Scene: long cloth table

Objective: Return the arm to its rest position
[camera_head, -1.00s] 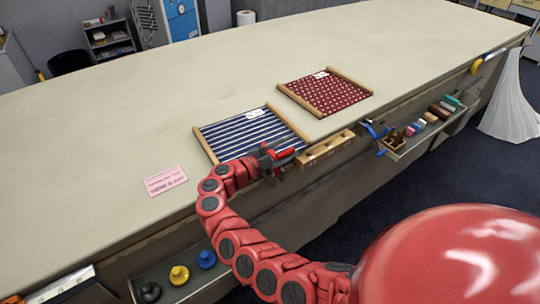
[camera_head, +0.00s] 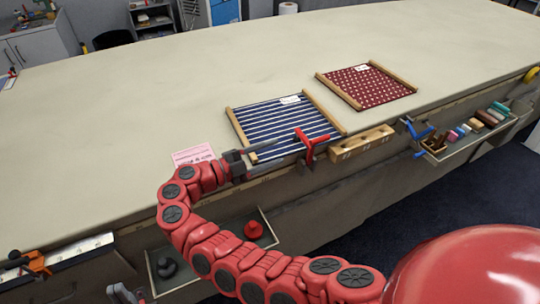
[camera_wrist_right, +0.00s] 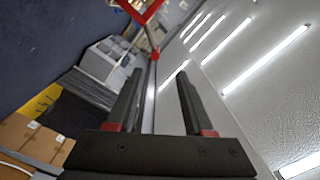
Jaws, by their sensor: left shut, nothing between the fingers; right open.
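My right arm reaches up from the bottom to the table's front edge. My right gripper (camera_head: 268,156) is open and empty, pointing right. Its two dark fingers show apart in the right wrist view (camera_wrist_right: 160,98). A red clamp (camera_head: 312,145) stands at the table edge just beyond the fingertips, apart from them; it also shows in the right wrist view (camera_wrist_right: 147,14). What seems to be my left gripper (camera_head: 125,293) is at the lower left, small and cut off by the bottom edge, its fingers shut. The left arm is out of view.
A blue striped panel (camera_head: 280,122) and a red dotted panel (camera_head: 366,86) lie on the table (camera_head: 120,100). A pink card (camera_head: 193,155) lies behind my right arm.

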